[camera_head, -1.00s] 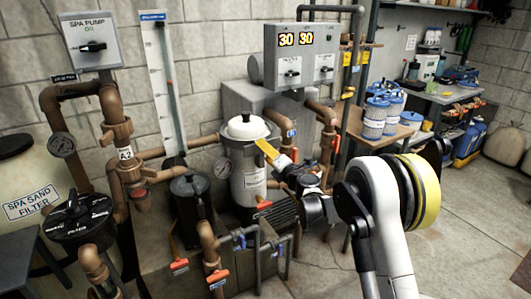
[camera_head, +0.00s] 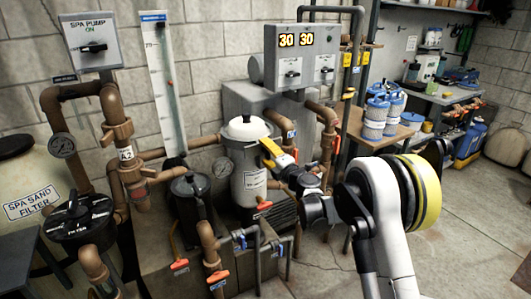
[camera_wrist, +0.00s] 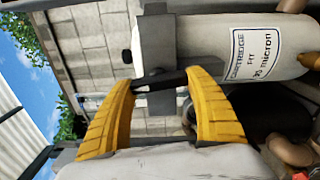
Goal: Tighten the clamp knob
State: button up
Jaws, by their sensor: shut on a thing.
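The clamp knob (camera_wrist: 160,80) is a dark bar on a grey clamp lug at the side of a pale cartridge filter canister (camera_wrist: 225,45). In the wrist view, my gripper (camera_wrist: 162,79) has its two yellow fingers at the bar's two ends, shut on it. In the head view, the canister (camera_head: 249,178) stands upright with its white-topped lid (camera_head: 246,128) on. My gripper (camera_head: 268,151) is at the canister's upper right side. The knob is too small and covered to make out there.
Brown pipes with red-handled valves (camera_head: 217,278) crowd the front. A grey control box (camera_head: 300,57) is behind. A wooden table with blue-and-white tubs (camera_head: 375,118) stands at right; the floor at right is clear.

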jog(key=o, duration=1.2)
jog(key=shift+c, duration=0.2)
jog(key=v, duration=1.2)
jog(key=shift+c, duration=0.2)
